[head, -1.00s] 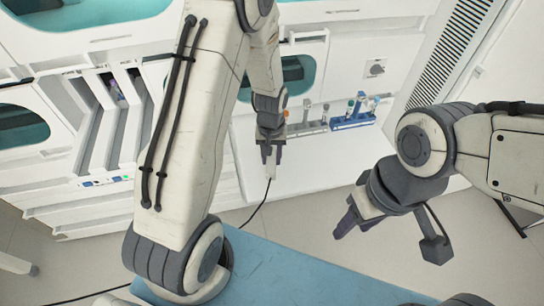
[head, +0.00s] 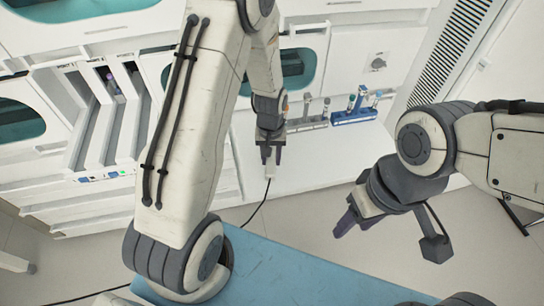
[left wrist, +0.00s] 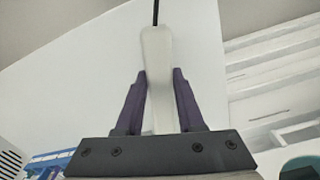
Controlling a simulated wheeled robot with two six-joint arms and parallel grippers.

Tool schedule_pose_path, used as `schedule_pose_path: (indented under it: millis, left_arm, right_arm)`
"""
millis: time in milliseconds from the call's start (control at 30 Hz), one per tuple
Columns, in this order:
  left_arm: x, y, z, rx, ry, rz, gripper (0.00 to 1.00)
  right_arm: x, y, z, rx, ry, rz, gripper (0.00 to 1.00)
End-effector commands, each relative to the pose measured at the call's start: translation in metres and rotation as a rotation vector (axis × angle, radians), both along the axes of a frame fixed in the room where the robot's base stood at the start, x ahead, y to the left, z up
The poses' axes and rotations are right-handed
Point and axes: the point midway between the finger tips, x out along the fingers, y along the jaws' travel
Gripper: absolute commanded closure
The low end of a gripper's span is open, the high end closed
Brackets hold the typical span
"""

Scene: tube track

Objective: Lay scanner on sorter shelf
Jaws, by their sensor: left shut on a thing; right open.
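The scanner (left wrist: 157,60) is a slim white handheld body with a black cable at its far end. My left gripper (left wrist: 160,82) is shut on it, its purple fingers on either side in the left wrist view. In the head view my left gripper (head: 270,155) hangs pointing down, with the scanner (head: 271,172) small and partly hidden at its fingers, in front of a white panel. The white sorter (head: 108,120) with slanted lanes stands at the left; I cannot tell which surface is its shelf. My right gripper (head: 350,213) is open and empty at the right.
A blue rack (head: 354,117) and a grey rack (head: 308,125) with tubes stand behind and to the right of the left gripper. A blue surface (head: 290,270) lies in the foreground. The scanner's cable (head: 258,210) trails down towards the floor.

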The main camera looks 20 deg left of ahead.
Motion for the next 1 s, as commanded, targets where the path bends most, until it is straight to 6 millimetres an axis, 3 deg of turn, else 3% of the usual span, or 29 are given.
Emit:
schedule_pose_path:
  millis: [767, 800, 867, 900, 1000]
  left_arm:
    - [0.0007, -0.0003, -0.0086, 0.0, -0.001, 0.0, 1.0]
    - [0.0006, -0.0004, -0.0086, 0.0, -0.001, 0.0, 0.55]
    - [0.0006, -0.0004, -0.0086, 0.0, -0.001, 0.0, 0.32]
    - [0.0006, -0.0004, -0.0086, 0.0, -0.001, 0.0, 0.28]
    - [0.0004, -0.0003, -0.0086, 0.0, -0.001, 0.0, 0.28]
  right_arm:
    - [0.0, 0.0, -0.0045, 0.0, 0.0, 0.0, 0.5]
    - [0.0, 0.0, -0.0045, 0.0, 0.0, 0.0, 0.5]
    - [0.0, 0.0, -0.0045, 0.0, 0.0, 0.0, 0.5]
    - [0.0, 0.0, -0.0045, 0.0, 0.0, 0.0, 0.5]
    - [0.0, 0.0, -0.0045, 0.0, 0.0, 0.0, 0.5]
